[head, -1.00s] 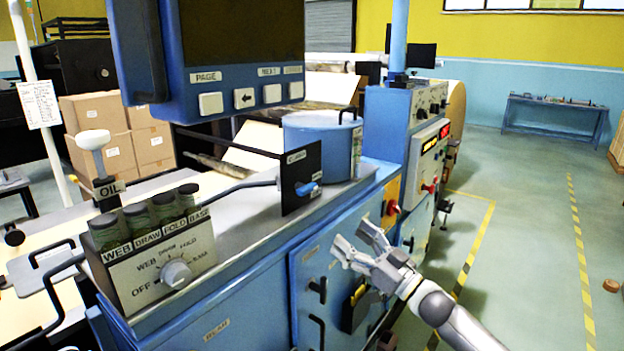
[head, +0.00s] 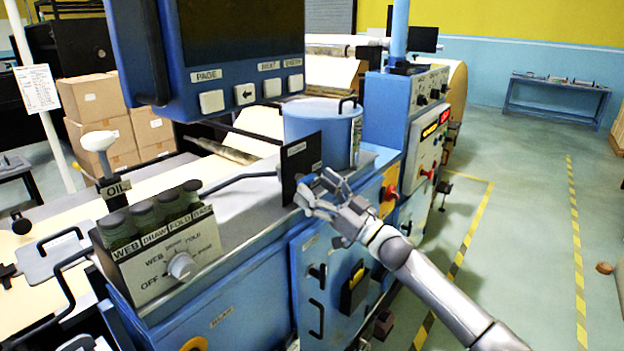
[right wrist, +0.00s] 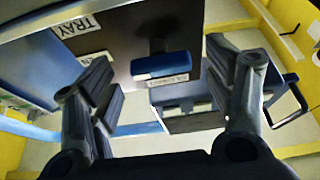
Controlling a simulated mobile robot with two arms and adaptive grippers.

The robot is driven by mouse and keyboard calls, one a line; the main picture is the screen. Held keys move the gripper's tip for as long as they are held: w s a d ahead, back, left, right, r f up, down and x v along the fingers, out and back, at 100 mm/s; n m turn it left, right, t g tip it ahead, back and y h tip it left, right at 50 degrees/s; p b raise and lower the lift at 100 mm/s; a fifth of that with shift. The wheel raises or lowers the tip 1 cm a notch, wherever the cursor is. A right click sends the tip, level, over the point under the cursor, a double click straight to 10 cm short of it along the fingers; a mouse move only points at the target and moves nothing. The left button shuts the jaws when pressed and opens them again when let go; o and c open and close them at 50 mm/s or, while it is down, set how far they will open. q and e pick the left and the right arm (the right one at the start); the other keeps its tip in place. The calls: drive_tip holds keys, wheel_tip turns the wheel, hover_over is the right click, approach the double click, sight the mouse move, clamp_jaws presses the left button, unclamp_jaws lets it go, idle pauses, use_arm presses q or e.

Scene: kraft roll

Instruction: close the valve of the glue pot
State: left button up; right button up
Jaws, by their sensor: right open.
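The blue glue pot (head: 318,125) with a black lid handle stands on the grey machine top. In front of it is an upright dark plate (head: 301,160), which carries the valve's blue lever. My right gripper (head: 314,188) is at the plate's front, covering most of the lever in the head view. In the right wrist view, the blue lever (right wrist: 160,65) with a pale edge lies crosswise between the open fingers (right wrist: 160,58), apart from both. A "TRAY" label (right wrist: 76,25) shows on the plate. My left gripper is out of view.
A blue-framed screen panel (head: 240,60) hangs above the machine top. A selector box with a knob (head: 180,266) and several jars stands at the left. A control cabinet (head: 388,110) with red knobs is to the right. The floor at right is mostly clear.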

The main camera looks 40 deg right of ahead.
drive_tip(key=shift+x, duration=0.8)
drive_tip(key=c, duration=1)
